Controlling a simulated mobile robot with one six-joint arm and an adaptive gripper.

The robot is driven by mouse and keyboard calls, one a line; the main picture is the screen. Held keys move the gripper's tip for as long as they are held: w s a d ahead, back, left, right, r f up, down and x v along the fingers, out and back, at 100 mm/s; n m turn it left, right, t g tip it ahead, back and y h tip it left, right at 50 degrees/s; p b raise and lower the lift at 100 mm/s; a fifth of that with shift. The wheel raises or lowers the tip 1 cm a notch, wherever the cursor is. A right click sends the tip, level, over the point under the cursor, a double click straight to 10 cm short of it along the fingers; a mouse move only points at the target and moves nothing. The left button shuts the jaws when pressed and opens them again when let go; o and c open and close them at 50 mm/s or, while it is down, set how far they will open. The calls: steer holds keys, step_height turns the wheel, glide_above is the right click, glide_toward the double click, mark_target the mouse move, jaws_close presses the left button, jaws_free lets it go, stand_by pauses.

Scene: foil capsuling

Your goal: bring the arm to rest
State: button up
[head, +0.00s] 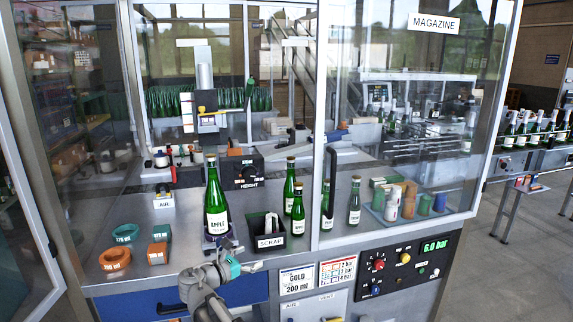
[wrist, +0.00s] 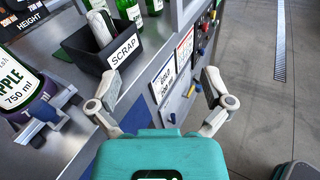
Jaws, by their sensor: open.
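The large green bottle labelled APPLE (head: 216,205) stands upright in a holder on the bench, above and behind my gripper. The wrist view shows its 750 ml label (wrist: 22,85) at the left. The black SCRAP bin (head: 268,236) stands on the bench to the bottle's right and holds pale pieces.
Several green bottles (head: 298,210) stand behind and right of the bin. Orange (head: 115,258) and teal (head: 125,233) pieces lie at the bench's left. A knob panel (head: 405,262) faces the front. In the wrist view, open grey floor (wrist: 265,90) lies to the right.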

steer(key=s+d+f+m+g+y, duration=0.1)
steer(key=s+d+f+m+g, duration=0.1)
steer(key=d+f+m+g, duration=0.5)
steer(key=s+d+f+m+y, duration=0.2)
steer(key=d+m, duration=0.2)
steer(key=d, duration=0.7)
steer(key=s+d+f+m+g+y+p, duration=0.2)
steer(key=s+d+f+m+g+y, duration=0.3)
steer(key=s+m, duration=0.8)
steer(key=d+f+m+y, duration=0.1)
steer(key=d+m+y, duration=0.1)
steer(key=d+y, duration=0.1)
steer(key=shift+d+y, duration=0.4)
steer(key=shift+d, duration=0.45)
